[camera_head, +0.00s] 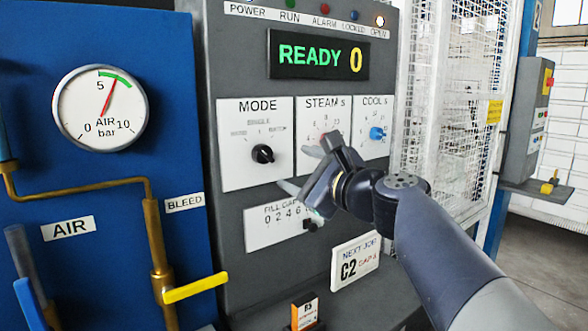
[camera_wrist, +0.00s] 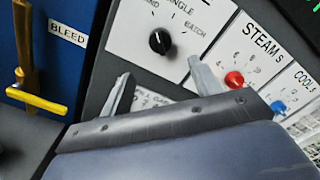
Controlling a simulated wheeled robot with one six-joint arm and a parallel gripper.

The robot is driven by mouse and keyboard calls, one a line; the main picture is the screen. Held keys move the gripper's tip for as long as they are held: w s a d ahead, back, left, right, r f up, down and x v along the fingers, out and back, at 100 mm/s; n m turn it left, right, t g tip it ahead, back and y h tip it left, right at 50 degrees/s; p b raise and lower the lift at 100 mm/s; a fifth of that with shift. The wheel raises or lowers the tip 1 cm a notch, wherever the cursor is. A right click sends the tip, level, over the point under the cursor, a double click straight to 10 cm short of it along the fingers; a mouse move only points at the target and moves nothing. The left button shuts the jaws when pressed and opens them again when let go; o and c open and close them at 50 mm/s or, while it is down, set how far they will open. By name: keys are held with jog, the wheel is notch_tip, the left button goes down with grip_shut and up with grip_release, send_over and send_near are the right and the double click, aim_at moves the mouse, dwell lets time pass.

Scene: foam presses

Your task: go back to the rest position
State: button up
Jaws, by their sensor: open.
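My gripper (camera_head: 306,164) is in front of the grey control panel (camera_head: 230,75), with its fingers spread apart and nothing between them. In the wrist view both fingers (camera_wrist: 160,72) stand apart below the black MODE knob (camera_wrist: 160,42). The red STEAM knob (camera_wrist: 234,78) is just right of the right finger in the wrist view. I cannot tell whether they touch. In the head view the gripper mostly hides that knob and part of the FILL GAP scale (camera_head: 265,225). The blue COOL knob (camera_head: 377,133) is clear of the gripper.
The display (camera_head: 320,58) reads READY 0. A pressure gauge (camera_head: 100,105) and a yellow BLEED handle (camera_head: 195,288) are at the left. A NEXT JOB card (camera_head: 356,260) reads C2. A white mesh guard (camera_head: 455,100) stands right of the panel.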

aim_at(269, 157)
jog(key=shift+w+a, duration=0.1)
jog(key=p+x, duration=0.2)
jog(key=x, duration=0.8)
jog(key=shift+w+a, duration=0.2)
jog(key=shift+w, duration=0.05)
jog(key=shift+s+d, duration=0.1)
